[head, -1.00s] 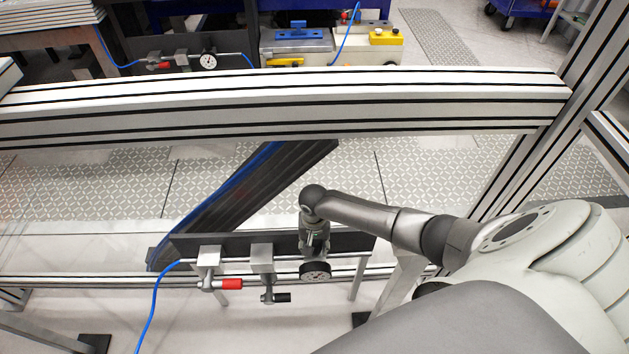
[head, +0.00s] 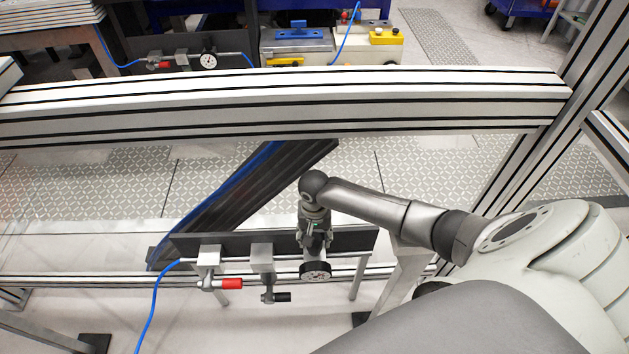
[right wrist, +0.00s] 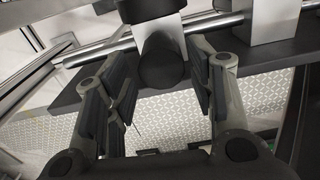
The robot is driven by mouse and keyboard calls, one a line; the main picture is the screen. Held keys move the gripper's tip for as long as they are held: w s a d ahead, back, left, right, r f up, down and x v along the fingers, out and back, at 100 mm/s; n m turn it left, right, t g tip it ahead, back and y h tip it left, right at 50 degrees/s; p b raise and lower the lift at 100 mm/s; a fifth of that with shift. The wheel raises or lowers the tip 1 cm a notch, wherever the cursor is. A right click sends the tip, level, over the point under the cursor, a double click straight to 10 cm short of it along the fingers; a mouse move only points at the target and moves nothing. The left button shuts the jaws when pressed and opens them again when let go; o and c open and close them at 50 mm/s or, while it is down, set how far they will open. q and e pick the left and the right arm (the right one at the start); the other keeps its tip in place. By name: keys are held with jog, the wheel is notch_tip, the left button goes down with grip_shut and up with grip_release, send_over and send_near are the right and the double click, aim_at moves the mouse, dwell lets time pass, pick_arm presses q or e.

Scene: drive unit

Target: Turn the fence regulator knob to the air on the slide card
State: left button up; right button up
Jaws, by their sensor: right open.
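The fence regulator is on a metal pipe along a dark bar, with a round black-rimmed gauge (head: 316,270) on its front. Its black cylindrical knob (right wrist: 163,68) shows in the right wrist view. In the head view the knob is hidden by my right gripper. My right gripper (head: 315,243) points down just above the gauge. In the right wrist view it is open (right wrist: 158,70), with the knob between the fingertips and gaps on both sides. I cannot tell how far the tips reach along the knob. My left gripper is not in view.
Left of the regulator on the same pipe are a red-handled valve (head: 228,284) and a black-handled valve (head: 280,297). A blue hose (head: 148,315) runs from the pipe's left end. A thick aluminium beam (head: 280,105) crosses behind. A second gauge (head: 208,61) stands beyond it.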

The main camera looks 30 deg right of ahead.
notch_tip(320, 180, up, 7)
jog(key=shift+r, duration=0.15)
jog(key=shift+a, duration=0.1)
dwell(0.5)
jog(key=s+a+n+t+y, duration=0.2)
jog(key=s+a+n, duration=0.4)
jog(key=s+a, duration=0.45)
jog(key=s+d+r+n+t+h, duration=0.2)
jog(key=s+d+r+n, duration=0.1)
jog(key=s+r, duration=0.4)
notch_tip(320, 180, down, 27)
jog(key=s+g, duration=0.2)
jog(key=s, duration=0.1)
jog(key=s+d+f+g, duration=0.1)
jog(key=s+d+f, duration=0.2)
jog(key=s+f, duration=1.3)
jog(key=shift+s+f, duration=0.15)
jog(key=shift+s, duration=0.15)
